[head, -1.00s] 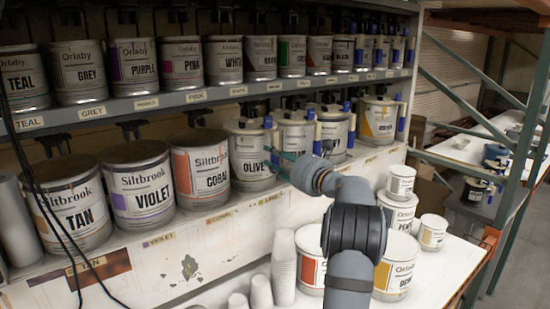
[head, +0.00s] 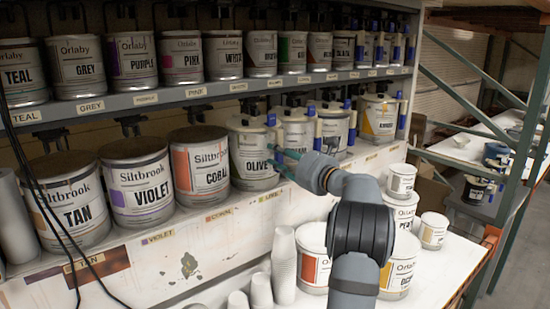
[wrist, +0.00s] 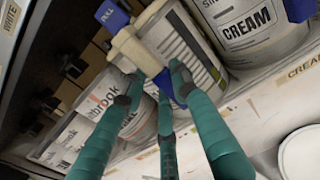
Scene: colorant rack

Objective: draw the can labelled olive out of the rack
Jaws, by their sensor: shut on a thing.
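The olive can (head: 250,160), pale with a grey-green label, stands upright on the lower shelf between the coral can (head: 199,165) and the cream can (wrist: 254,28). Its pale spout piece with blue parts (wrist: 137,50) faces outward. My gripper (head: 278,160) reaches in from the right at the can's front. In the wrist view its teal fingers (wrist: 160,88) are shut around the pale spout piece with its blue lever. The olive name is hidden in the wrist view; only small print on the can's side (wrist: 190,50) shows.
The violet can (head: 140,185) and tan can (head: 70,205) stand further left. The upper shelf edge (head: 120,103) runs close above the can tops. Stacked cups (head: 283,262) and several smaller cans (head: 400,210) stand on the white bench below, near my arm.

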